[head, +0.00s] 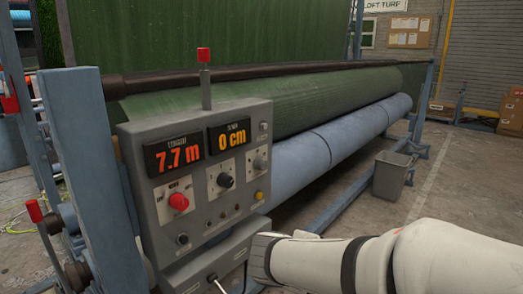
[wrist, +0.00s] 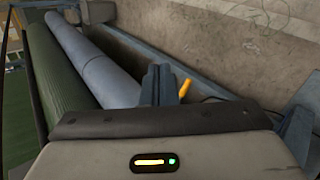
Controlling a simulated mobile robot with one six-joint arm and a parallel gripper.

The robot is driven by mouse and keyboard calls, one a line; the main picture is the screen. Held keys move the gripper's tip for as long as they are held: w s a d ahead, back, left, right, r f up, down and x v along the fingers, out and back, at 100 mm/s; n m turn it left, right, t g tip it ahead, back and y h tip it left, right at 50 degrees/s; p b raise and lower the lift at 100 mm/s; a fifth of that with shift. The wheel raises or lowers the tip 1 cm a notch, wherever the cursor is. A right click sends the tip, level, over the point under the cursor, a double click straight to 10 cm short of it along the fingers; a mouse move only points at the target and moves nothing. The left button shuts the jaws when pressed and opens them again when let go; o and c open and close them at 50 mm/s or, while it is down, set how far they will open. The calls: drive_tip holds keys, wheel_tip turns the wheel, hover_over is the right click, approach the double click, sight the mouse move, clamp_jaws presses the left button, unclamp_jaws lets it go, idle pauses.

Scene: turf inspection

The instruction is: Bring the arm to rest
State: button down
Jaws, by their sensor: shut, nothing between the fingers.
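My white arm (head: 350,262) reaches in from the lower right of the head view. Its left end lies in front of the lower right part of the grey control box (head: 220,210). My gripper cannot be made out in the head view. In the wrist view, my gripper (wrist: 158,72) shows as two blue-grey fingers close together, shut and empty, above the grey wrist housing with a small lit indicator. The fingers point toward the floor area beside the rollers.
The control box shows 7.7 m and 0 cm, with a red button (head: 178,202) and knobs. Behind it run a green turf roll (head: 290,100) and a blue-grey roller (head: 330,142). A grey bin (head: 392,175) stands right of the frame. Open floor (head: 470,190) lies at right.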

drive_tip(key=s+d+r+m+g+y+p, duration=0.2)
drive_tip(key=s+r+m+y+p, duration=0.1)
drive_tip(key=s+m, duration=0.3)
drive_tip(key=s+d+r+m+g+y+p, duration=0.2)
drive_tip(key=s+r+m+g+y+p, duration=0.1)
drive_tip(key=s+m, duration=0.3)
drive_tip(key=shift+s+d+p, duration=0.15)
drive_tip(key=shift+s+p, duration=0.45)
drive_tip(key=shift+p, duration=0.25)
drive_tip(key=c, duration=2.2)
unclamp_jaws()
